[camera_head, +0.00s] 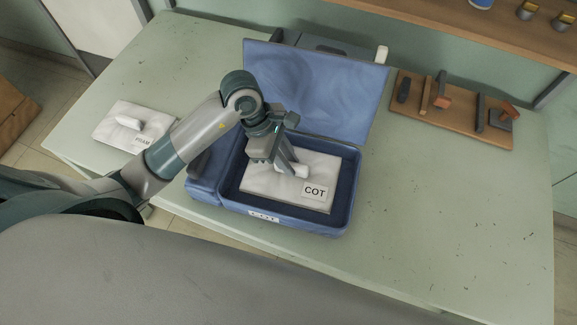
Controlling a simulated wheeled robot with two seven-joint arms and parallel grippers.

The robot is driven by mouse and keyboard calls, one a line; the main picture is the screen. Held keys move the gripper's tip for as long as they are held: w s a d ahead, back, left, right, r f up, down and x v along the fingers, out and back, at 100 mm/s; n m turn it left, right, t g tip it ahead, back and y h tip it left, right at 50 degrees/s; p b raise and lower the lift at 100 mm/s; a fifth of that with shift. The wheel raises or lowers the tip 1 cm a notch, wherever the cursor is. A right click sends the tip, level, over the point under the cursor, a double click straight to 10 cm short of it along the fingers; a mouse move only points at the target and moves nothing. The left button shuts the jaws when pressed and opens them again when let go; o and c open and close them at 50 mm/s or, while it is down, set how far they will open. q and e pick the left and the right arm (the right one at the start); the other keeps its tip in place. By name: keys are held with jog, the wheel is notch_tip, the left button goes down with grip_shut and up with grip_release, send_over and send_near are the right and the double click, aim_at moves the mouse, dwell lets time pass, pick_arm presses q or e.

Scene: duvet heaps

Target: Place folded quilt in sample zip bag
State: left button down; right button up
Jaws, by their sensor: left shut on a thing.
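A folded white quilt (272,190) with a label reading COT lies flat inside the open blue zip bag (290,225). The bag's lid (330,85) stands raised at the back. A small white tab or roll sticks up from the top of the quilt. My left gripper (290,170) reaches down into the bag and is shut on this white piece of the quilt. The arm and gripper hide the left back part of the bag and quilt. My right gripper does not show.
A wooden board (445,122) with several tools lies at the back right. The table (440,215) is clear at the right. A wooden shelf (480,25) runs above the back right.

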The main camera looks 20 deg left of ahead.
pick_arm(q)
jog(key=shift+f, duration=0.1)
notch_tip(320, 180, down, 3)
jog(key=shift+s+r+p, duration=0.1)
jog(key=shift+r+p, duration=0.1)
jog(key=shift+p, duration=0.3)
jog(key=shift+f, duration=0.5)
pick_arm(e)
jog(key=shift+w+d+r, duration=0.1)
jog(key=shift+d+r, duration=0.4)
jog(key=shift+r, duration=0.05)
pick_arm(q)
jog(key=shift+f, duration=0.15)
jog(key=c, duration=1.6)
grip_release()
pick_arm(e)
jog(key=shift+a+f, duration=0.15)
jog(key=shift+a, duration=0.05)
